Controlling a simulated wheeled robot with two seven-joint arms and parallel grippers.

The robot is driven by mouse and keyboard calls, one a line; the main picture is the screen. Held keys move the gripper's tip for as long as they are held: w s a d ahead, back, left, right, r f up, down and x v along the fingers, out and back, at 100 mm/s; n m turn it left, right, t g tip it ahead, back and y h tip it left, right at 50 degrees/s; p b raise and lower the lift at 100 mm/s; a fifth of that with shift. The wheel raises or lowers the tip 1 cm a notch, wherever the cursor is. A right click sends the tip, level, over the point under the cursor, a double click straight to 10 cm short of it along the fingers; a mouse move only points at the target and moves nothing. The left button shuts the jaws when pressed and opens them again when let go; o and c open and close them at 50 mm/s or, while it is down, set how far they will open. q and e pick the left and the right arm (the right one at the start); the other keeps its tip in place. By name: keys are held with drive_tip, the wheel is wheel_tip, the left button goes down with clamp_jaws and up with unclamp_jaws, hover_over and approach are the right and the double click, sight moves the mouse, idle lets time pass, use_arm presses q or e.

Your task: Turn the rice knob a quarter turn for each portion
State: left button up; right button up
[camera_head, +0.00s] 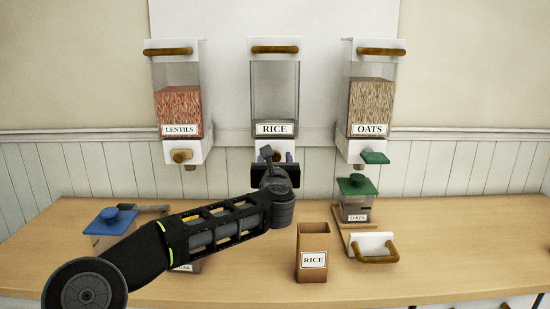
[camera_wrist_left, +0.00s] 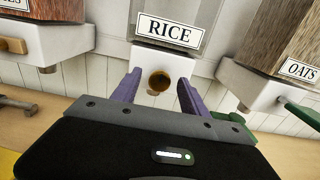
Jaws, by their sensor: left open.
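The rice dispenser (camera_head: 275,100) hangs in the middle of the wall panel, and its clear body looks nearly empty. The rice knob (camera_wrist_left: 159,81) is a round wooden knob on the white base below the RICE label (camera_wrist_left: 170,31). My left gripper (camera_wrist_left: 158,90) is open, with one purple finger on each side of the knob and gaps showing between. In the head view my left gripper (camera_head: 276,160) hides the knob. A brown box labelled RICE (camera_head: 313,252) stands open-topped on the counter, right of my left arm. My right gripper is not in view.
The lentils dispenser (camera_head: 179,105) hangs to the left and the oats dispenser (camera_head: 370,105) to the right. A green-lidded oats jar (camera_head: 356,210), a white handled piece (camera_head: 373,247) and a blue-lidded container (camera_head: 110,222) stand on the counter (camera_head: 460,240). The counter's right side is clear.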

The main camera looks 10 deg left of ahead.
use_arm(q)
drive_tip(key=shift+c, duration=0.4)
clamp_jaws()
drive_tip(key=shift+m, duration=0.4)
